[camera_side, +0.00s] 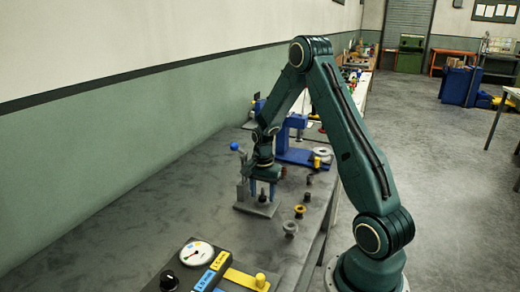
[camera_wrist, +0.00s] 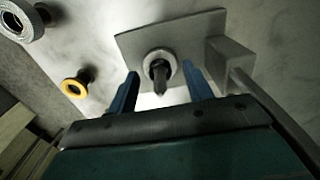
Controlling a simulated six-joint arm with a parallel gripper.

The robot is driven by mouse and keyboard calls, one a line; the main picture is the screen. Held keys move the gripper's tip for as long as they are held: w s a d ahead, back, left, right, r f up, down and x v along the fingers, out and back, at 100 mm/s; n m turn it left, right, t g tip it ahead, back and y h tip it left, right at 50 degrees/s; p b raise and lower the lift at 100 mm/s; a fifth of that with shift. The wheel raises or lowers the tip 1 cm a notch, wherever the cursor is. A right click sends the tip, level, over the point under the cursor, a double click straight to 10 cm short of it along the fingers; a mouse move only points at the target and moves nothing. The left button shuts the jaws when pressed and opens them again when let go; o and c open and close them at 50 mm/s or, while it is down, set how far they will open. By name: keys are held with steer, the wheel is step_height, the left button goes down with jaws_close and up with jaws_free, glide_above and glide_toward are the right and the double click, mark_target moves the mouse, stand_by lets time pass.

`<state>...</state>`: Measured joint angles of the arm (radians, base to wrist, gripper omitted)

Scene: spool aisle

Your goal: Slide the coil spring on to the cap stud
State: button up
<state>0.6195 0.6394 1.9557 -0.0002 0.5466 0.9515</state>
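My gripper (camera_wrist: 163,78) points down over a grey metal plate (camera_wrist: 135,45); in the side view my gripper (camera_side: 262,189) is low above the same fixture (camera_side: 245,207). Its two blue fingers are apart, with a gap on each side of a dark, pointed stud (camera_wrist: 159,74). A pale round ring (camera_wrist: 163,55) shows around or behind the stud; I cannot tell whether it is the coil spring or a collar. No separate coil spring can be made out. The stud is hidden by my gripper in the side view.
A grey upright block (camera_wrist: 230,58) stands at the plate's right. A yellow-rimmed spool (camera_wrist: 70,87) and a grey spool (camera_wrist: 34,28) lie to the left. The side view shows a blue-knobbed lever (camera_side: 235,146), a gauge box (camera_side: 197,254) and a blue fixture (camera_side: 296,157).

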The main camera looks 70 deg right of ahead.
steer(key=shift+r, duration=0.2)
step_height(320, 180, up, 14)
steer(key=shift+f, duration=0.25)
stand_by(0.5)
stand_by(0.5)
steer(key=s+a+r+n+t, duration=0.1)
steer(key=s+a+r+n, duration=0.3)
steer(key=a, duration=0.4)
steer(key=s+a+r+n+t, duration=0.1)
steer(key=a+r+n+t, duration=0.1)
steer(key=a+r+n, duration=0.4)
steer(key=s+a+r+n+t, duration=0.2)
steer(key=s+a+n, duration=0.6)
steer(key=s+a, duration=0.3)
steer(key=shift+s+t, duration=0.3)
steer(key=shift+s, duration=0.3)
